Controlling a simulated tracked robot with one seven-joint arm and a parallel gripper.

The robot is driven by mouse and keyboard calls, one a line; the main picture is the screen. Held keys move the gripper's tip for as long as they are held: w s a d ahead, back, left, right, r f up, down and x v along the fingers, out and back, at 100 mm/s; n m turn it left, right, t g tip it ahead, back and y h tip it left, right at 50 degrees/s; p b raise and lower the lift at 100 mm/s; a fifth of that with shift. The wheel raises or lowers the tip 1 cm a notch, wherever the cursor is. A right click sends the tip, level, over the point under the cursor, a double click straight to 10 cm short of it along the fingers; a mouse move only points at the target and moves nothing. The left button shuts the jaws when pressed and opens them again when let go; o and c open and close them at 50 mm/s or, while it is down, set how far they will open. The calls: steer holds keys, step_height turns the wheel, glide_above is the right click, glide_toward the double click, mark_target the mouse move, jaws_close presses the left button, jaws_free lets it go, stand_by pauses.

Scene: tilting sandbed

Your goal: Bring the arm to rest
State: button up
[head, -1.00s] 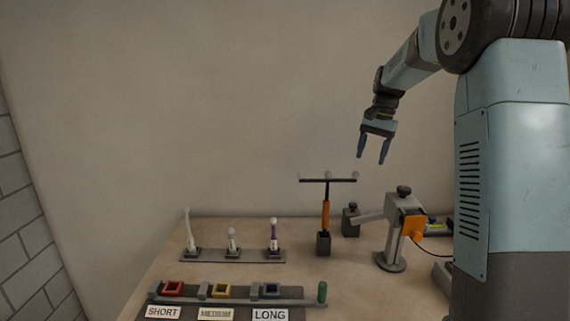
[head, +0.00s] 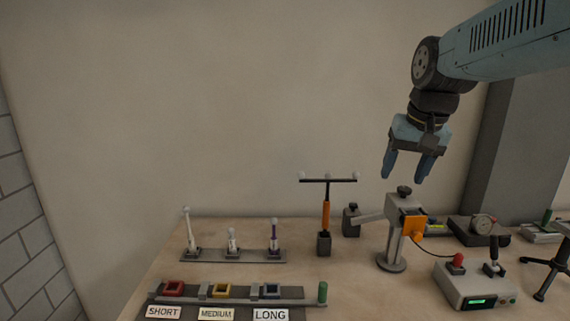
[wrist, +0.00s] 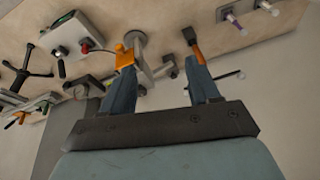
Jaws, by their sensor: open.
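My gripper (head: 405,178) hangs from my arm in the head view, above the grey clamp stand with the orange block (head: 410,224). Its two blue fingers are apart, with nothing between them. In the wrist view my gripper (wrist: 163,80) also shows open and empty. The clamp stand (wrist: 136,60) appears beyond the fingers there. The gripper is clear of the table and touches nothing that I can see.
A T-shaped stand with an orange handle (head: 326,216) rises left of the clamp stand. White-tipped pegs (head: 232,240) stand in a rack, behind labelled coloured sockets (head: 222,290). A control box (head: 476,286) stands at the right. The air at upper left is free.

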steer(key=s+f+n+t, duration=0.2)
steer(key=s+f, duration=0.2)
steer(key=s, duration=0.7)
steer(key=shift+s+f+h, duration=0.15)
steer(key=shift+f+h, duration=0.15)
steer(key=shift+f, duration=0.1)
